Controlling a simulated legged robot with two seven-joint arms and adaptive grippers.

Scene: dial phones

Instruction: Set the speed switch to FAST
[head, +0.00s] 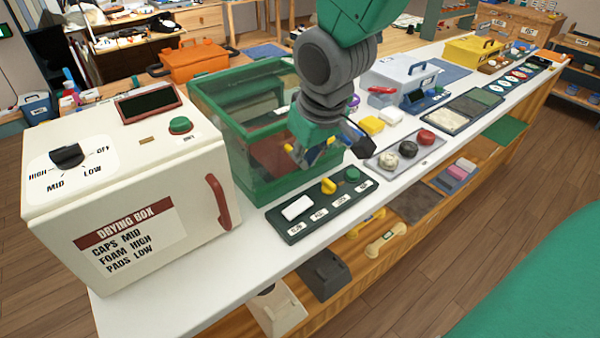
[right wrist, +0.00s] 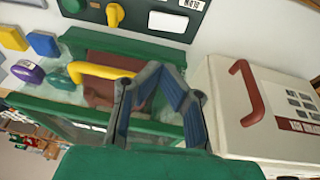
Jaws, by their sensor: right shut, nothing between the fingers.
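No switch marked speed or FAST can be read in either view. A dark panel (head: 322,208) in front of the green tank bears a white block (head: 297,207), a yellow knob (head: 328,186) and a green button (head: 352,174). The panel shows upside down in the right wrist view, with the yellow knob (right wrist: 115,14) at the top. My right gripper (head: 303,154) is shut and empty, over the tank's front side, behind the panel and apart from it. Its fingers (right wrist: 160,76) overlap the tank in the right wrist view. My left gripper is not in view.
A green-framed clear tank (head: 215,110) stands close to my right gripper. A cream drying box (head: 120,190) with a dark dial (head: 67,156) is to its left. A tray of round knobs (head: 408,163) lies to the right. The bench front strip is clear.

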